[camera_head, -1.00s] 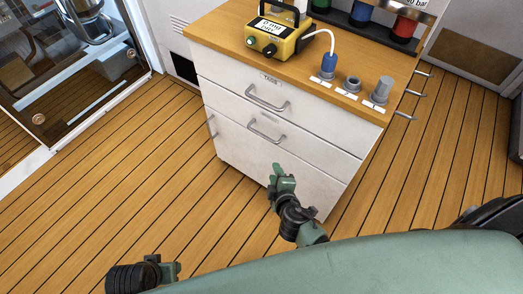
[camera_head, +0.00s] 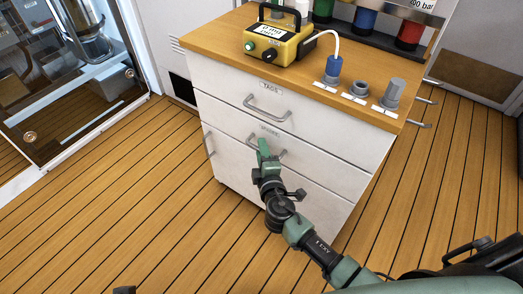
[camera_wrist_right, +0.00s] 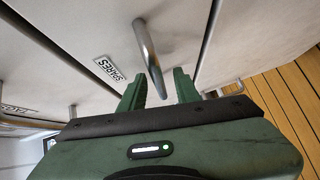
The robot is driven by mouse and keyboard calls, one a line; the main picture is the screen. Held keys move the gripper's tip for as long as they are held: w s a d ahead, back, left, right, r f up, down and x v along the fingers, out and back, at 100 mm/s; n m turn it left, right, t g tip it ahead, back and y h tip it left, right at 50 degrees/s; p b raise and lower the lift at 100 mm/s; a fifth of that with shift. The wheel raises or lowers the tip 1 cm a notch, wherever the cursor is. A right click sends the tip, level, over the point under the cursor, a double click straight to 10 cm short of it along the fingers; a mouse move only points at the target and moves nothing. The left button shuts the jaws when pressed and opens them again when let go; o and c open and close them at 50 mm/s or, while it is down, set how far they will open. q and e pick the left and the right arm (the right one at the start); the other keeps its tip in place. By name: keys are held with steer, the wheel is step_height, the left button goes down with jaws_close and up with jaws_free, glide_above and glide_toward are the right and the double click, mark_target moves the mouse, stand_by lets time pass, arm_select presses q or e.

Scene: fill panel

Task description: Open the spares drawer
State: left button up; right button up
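In the right wrist view the SPARES label (camera_wrist_right: 109,69) is beside the metal handle (camera_wrist_right: 149,50). The open fingers of my right gripper (camera_wrist_right: 160,87) are on either side of the handle's near end, with gaps showing. I cannot tell how deep the bar sits between them.
On the wooden top (camera_head: 215,45) stand a yellow device (camera_head: 280,45), a blue plug (camera_head: 333,68) and grey connectors. Hooks (camera_head: 420,125) stick out at the right side. The plank floor (camera_head: 120,200) in front is clear.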

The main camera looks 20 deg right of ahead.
steer(key=shift+w, duration=0.25)
steer(key=shift+c, duration=0.3)
jaws_close()
steer(key=shift+f, duration=0.1)
stand_by(0.9)
